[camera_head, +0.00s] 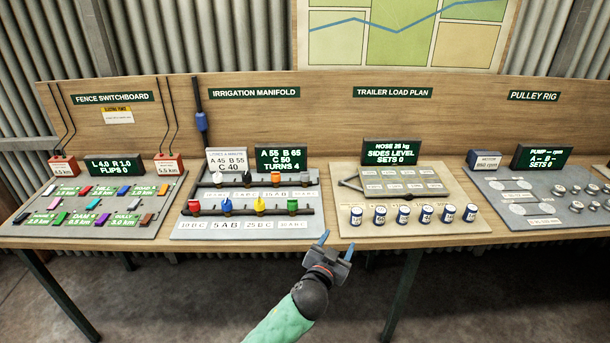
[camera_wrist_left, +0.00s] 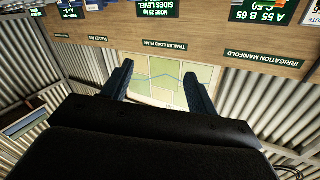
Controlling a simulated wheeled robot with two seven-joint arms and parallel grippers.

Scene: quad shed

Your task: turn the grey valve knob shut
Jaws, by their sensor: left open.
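The irrigation manifold (camera_head: 190,228) is a grey panel with dark pipes and two rows of coloured knobs on the bench. The grey valve knob (camera_head: 305,177) appears to be the one at the right end of the back row, after white, black and orange knobs. My left gripper (camera_head: 336,245) is open and empty in front of the bench edge, lower right of the manifold and apart from it. My right gripper is not in view.
Red (camera_head: 195,206), blue (camera_head: 227,206), yellow (camera_head: 259,205) and green (camera_head: 292,206) knobs stand in the front row. A screen (camera_head: 281,159) reads "A 55 B 65 C 50 TURNS 4". The load-plan board (camera_head: 345,228) with several cans is to the right.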

